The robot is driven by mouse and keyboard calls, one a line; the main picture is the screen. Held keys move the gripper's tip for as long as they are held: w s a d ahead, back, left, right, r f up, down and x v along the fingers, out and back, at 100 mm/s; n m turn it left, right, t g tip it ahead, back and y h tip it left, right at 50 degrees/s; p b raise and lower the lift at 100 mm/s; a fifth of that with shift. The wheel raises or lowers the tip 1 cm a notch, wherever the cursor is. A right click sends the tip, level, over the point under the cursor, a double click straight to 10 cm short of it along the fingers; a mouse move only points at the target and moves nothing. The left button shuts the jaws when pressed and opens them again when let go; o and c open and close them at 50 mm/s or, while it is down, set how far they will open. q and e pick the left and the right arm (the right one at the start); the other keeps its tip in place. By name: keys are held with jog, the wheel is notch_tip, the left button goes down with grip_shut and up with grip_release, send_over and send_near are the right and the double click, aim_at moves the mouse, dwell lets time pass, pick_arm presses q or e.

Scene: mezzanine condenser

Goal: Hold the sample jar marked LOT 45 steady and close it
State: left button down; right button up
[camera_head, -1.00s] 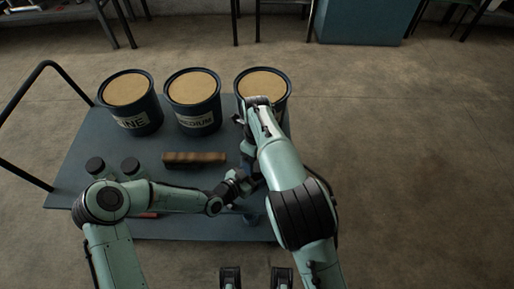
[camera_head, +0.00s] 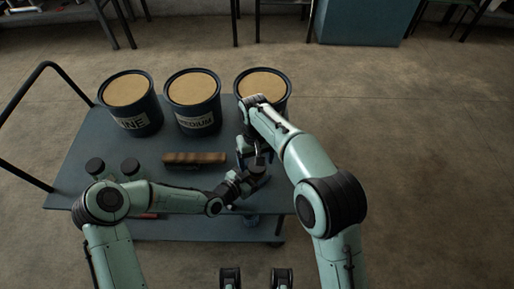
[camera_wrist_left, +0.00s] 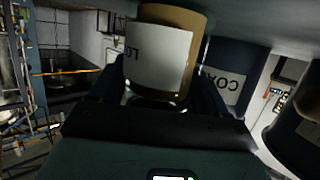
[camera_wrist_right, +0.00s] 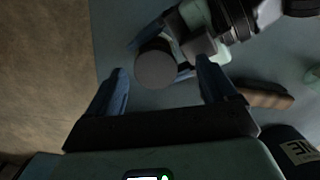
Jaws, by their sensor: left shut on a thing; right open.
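The sample jar (camera_wrist_left: 160,55) stands between my left gripper's fingers in the left wrist view. It has tan contents and a white label, of which only "LO" is readable. My left gripper (camera_head: 243,182) is shut on the jar near the cart's right side. A dark round lid (camera_wrist_right: 155,68) shows at the jar's top in the right wrist view, and also in the head view (camera_head: 258,162). I cannot tell how far it is screwed on. My right gripper (camera_wrist_right: 160,78) is open, with its fingertips apart on either side of the lid and clear of it.
The blue-grey cart top (camera_head: 85,140) carries three tubs: FINE (camera_head: 130,103), MEDIUM (camera_head: 195,100) and one at right (camera_head: 264,85), partly hidden by my right arm. A wooden block-like item (camera_head: 195,158) lies mid-cart.

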aim_at(257, 174)
jog(key=n, duration=0.5)
jog(key=r+n, duration=0.1)
jog(key=n, duration=0.1)
jog(key=shift+w, duration=0.15)
jog(key=n, duration=0.5)
jog(key=shift+w+r, duration=0.15)
jog(key=shift+r, duration=0.25)
jog(key=n, duration=0.3)
jog(key=r+n, duration=0.1)
jog(key=n, duration=0.2)
jog(key=shift+w+d+r+n+t, duration=0.1)
jog(key=shift+w+n+t, duration=0.1)
jog(key=shift+n+t, duration=0.1)
jog(key=n, duration=0.2)
jog(key=r+n, duration=0.1)
jog(key=n, duration=0.1)
jog(key=shift+w+d+n, duration=0.1)
jog(key=shift+w+n, duration=0.1)
jog(key=shift+n, duration=0.1)
jog(key=shift+f, duration=0.1)
jog(key=shift+f, duration=3.95)
jog(key=c, duration=1.1)
